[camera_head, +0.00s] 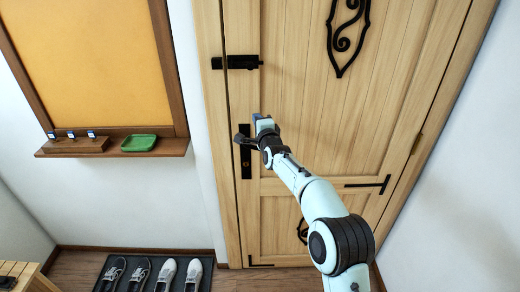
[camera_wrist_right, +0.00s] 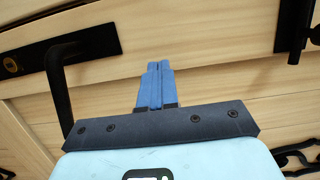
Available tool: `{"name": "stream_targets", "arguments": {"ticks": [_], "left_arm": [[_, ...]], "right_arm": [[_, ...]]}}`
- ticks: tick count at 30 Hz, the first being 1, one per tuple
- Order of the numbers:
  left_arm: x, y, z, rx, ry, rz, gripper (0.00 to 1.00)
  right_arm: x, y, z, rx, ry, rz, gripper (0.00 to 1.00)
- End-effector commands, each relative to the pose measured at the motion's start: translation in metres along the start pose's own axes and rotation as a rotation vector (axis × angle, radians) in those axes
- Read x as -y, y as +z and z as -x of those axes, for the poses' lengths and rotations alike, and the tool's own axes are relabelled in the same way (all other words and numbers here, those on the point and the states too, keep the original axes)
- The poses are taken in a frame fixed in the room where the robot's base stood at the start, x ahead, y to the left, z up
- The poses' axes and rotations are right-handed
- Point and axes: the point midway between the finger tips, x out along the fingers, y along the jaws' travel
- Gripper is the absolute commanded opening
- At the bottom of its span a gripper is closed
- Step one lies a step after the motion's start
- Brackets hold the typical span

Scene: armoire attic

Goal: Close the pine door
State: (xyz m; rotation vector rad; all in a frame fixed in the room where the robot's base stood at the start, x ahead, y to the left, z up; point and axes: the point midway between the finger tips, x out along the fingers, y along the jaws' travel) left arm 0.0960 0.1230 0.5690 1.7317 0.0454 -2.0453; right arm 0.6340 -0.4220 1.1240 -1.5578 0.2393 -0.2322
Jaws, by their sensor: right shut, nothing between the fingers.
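The pine door (camera_head: 310,110) stands in its frame on the right side of the head view. I cannot tell whether it is fully flush with the frame. Its black lever handle with plate (camera_head: 246,160) is on the left edge, and it also shows in the wrist view (camera_wrist_right: 60,85). My right gripper (camera_head: 262,118) is shut and empty, just right of and above the handle. In the wrist view its blue fingertips (camera_wrist_right: 158,68) point at the door boards, close to them; contact is unclear. My left gripper is not in view.
A black bolt (camera_head: 236,62) crosses the door's left edge above the handle. Left of the door is a wall shelf (camera_head: 110,149) with a green tray (camera_head: 139,143). Shoes stand on a dark mat (camera_head: 151,274) on the floor. A wall (camera_head: 460,170) bounds the right.

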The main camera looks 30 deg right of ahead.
Motion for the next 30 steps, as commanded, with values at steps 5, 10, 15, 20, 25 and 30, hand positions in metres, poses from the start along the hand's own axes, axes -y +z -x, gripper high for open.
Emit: {"name": "stream_targets", "arguments": {"ticks": [5, 10, 15, 20, 25, 30], "left_arm": [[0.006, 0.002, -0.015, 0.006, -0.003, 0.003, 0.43], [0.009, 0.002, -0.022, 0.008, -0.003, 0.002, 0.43], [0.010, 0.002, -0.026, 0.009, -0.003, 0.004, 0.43], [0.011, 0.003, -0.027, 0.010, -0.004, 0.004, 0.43], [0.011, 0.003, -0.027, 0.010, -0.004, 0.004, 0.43], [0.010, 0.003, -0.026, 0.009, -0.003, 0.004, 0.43]], "right_arm": [[-0.003, 0.008, 0.026, 0.005, 0.004, -0.005, 0.00], [-0.003, 0.015, 0.057, 0.005, 0.006, -0.005, 0.00], [-0.003, 0.022, 0.082, 0.005, 0.007, -0.004, 0.00], [-0.003, 0.025, 0.096, 0.004, 0.007, -0.004, 0.00], [-0.003, 0.026, 0.099, 0.003, 0.008, -0.002, 0.00], [-0.018, 0.030, 0.098, 0.012, 0.036, 0.023, 0.00]]}}
